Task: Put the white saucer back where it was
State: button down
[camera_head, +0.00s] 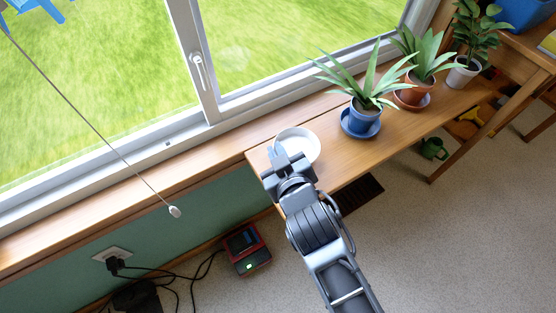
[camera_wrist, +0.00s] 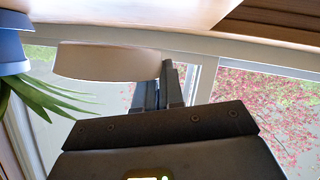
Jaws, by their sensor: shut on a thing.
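The white saucer (camera_head: 301,139) is at the left end of the wooden plant shelf (camera_head: 350,158) in the head view. My gripper (camera_head: 281,158) is shut on its near-left rim. In the wrist view the picture is upside down; the saucer (camera_wrist: 108,62) shows edge-on beside my fingers (camera_wrist: 166,84), roughly level. A thin gap seems to show between it and the wood, but I cannot tell for sure whether it touches. The blue pot (camera_head: 362,114) stands on a blue saucer to the right, apart from the white one.
The window frame (camera_head: 205,95) runs behind. A blind cord with a pull (camera_head: 174,211) hangs at left. A red device (camera_head: 247,248) is on the floor.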

jog(key=shift+f+b, duration=0.3)
jog(key=shift+f, duration=1.2)
jog(key=shift+f, duration=0.1)
jog(key=c, duration=1.2)
grip_release()
jog(key=shift+c, duration=0.2)
jog(key=p+v, duration=0.1)
jog(key=v, duration=1.1)
